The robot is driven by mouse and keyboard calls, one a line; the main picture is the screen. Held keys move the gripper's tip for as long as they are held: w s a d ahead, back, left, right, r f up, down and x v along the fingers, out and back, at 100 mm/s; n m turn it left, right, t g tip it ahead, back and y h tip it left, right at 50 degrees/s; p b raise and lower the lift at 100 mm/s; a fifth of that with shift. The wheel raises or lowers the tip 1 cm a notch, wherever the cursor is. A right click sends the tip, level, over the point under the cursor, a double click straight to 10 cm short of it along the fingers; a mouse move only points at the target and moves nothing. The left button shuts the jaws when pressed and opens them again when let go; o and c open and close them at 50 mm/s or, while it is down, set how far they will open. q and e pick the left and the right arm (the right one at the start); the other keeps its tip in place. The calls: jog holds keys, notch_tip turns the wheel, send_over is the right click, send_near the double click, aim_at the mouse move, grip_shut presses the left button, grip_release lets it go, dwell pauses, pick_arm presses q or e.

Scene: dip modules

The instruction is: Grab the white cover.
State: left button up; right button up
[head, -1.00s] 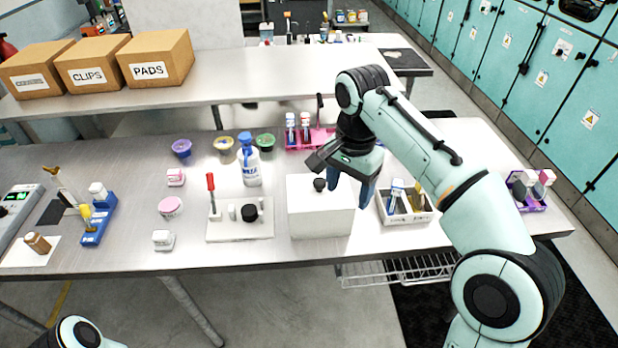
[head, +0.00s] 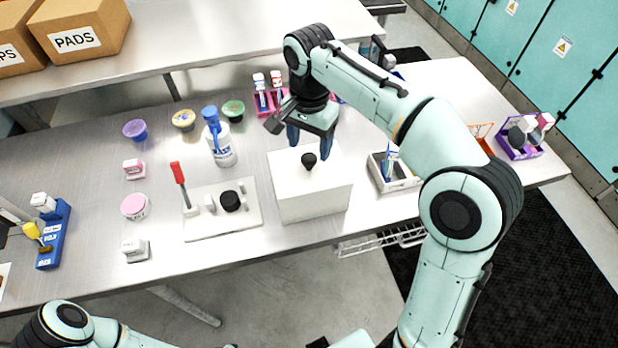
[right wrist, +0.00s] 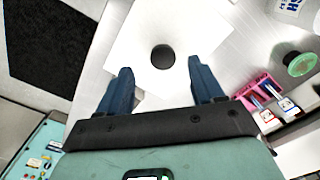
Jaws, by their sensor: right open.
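The white cover (head: 312,195) is a box-shaped block with a black round knob (head: 309,161) on top. It stands on the metal table near its front edge. It also shows in the right wrist view (right wrist: 190,35), with its dark knob (right wrist: 163,57) ahead of and between my fingers. My right gripper (head: 311,138) is open and empty, above the back part of the cover. The fingers show spread apart in the right wrist view (right wrist: 158,85). Whether they touch the cover is unclear. My left arm shows at the lower left of the head view; its gripper is out of view.
A white board (head: 222,212) with a red-handled tool stands left of the cover. A white tray (head: 394,176) stands close on its right. A pink rack (head: 268,102) and a white bottle (head: 221,146) stand behind. A purple holder (head: 519,144) is farther right.

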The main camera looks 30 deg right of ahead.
aim_at(309, 157)
jog(key=shift+w+f, duration=0.15)
jog(key=shift+f, duration=0.5)
notch_tip(309, 157, down, 4)
jog(key=shift+f+b, duration=0.15)
jog(key=shift+b, duration=0.35)
jog(key=shift+w, duration=0.1)
jog(key=shift+c, duration=0.3)
grip_shut()
